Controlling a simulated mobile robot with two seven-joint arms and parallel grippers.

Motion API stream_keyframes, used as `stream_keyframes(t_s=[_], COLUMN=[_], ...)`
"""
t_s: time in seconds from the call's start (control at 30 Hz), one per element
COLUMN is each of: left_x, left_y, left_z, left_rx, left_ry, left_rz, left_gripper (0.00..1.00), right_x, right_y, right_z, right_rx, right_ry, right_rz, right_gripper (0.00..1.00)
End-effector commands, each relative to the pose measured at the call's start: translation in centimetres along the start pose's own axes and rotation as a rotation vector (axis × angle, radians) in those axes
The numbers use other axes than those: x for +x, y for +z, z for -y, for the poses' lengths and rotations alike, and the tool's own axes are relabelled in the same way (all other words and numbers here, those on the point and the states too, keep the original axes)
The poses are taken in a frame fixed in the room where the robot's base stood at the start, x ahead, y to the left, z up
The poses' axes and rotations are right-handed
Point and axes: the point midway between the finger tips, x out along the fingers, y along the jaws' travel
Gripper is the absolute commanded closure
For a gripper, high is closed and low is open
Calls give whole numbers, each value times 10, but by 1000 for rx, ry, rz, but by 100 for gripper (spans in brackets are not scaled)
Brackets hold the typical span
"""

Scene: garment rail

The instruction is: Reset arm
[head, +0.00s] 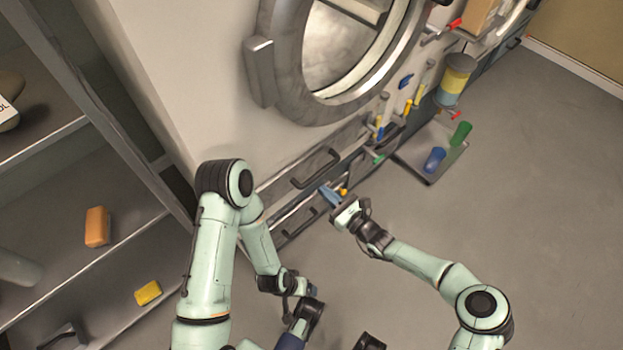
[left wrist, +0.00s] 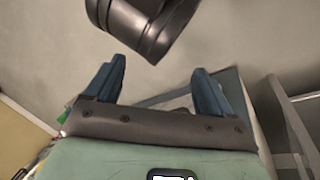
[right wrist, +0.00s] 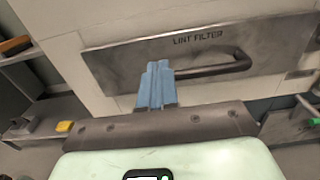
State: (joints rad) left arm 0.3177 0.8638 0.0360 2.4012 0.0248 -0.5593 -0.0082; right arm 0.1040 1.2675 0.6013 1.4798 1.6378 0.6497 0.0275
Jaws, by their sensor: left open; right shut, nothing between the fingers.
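My right gripper (head: 330,195) is close to the lower front of the white machine in the head view. In the right wrist view its two blue fingers (right wrist: 155,87) are pressed together with nothing between them. They overlap in the picture with the near end of a dark handle (right wrist: 215,68) on a grey "LINT FILTER" panel (right wrist: 120,62); contact cannot be told. My left gripper (left wrist: 157,88) has its blue fingers wide apart and empty in the left wrist view.
The machine has a round metal door (head: 285,98). A shelf at left holds an orange block (head: 97,226) and a yellow block (head: 148,292). A grey tray (head: 411,164) with a blue cup (head: 434,160) and green cup (head: 461,133) lies beyond my right gripper. Floor at right is clear.

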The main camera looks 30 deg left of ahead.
Motion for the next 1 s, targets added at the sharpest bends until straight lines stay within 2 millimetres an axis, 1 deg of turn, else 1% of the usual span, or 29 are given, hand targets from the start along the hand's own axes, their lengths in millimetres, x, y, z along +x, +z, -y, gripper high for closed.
stream_keyframes(t_s=[0.03, 0.1, 0.2, 0.33, 0.53, 0.6, 0.67, 0.77, 0.9, 0.97, 1.0], left_x=[-5, -8, -10, -11, -11, -15, -24, -51, -102, -123, -131], left_y=[5, 10, 14, 16, 17, 18, 23, 39, 74, 88, 95], left_z=[-2, -3, -4, -4, -4, -5, -7, -13, -24, -29, -31], left_rx=[2, 3, 4, 4, 4, 4, 5, 8, 14, 16, 18], left_ry=[1, 2, 2, 3, 3, 3, 3, 2, -2, -4, -5], left_rz=[14, 29, 41, 48, 49, 54, 70, 123, 250, 306, 335], left_gripper=[17, 17, 17, 17, 17, 17, 17, 17, 17, 17, 17], right_x=[-10, -20, -30, -35, -36, -36, -36, -36, -34, -33, -33], right_y=[2, 1, 0, -1, -1, 4, 15, 48, 106, 129, 137], right_z=[0, 0, 0, 0, 0, 0, -1, 0, 4, 7, 8], right_rx=[0, 1, 1, 0, 0, -1, -5, -15, -32, -38, -40], right_ry=[-1, -1, -1, 1, 1, 1, 0, 0, 0, 0, 0], right_rz=[-2, -1, -1, -1, -1, -1, 0, 4, 10, 12, 12], right_gripper=[100, 100, 100, 100, 100, 100, 100, 100, 100, 100, 100])
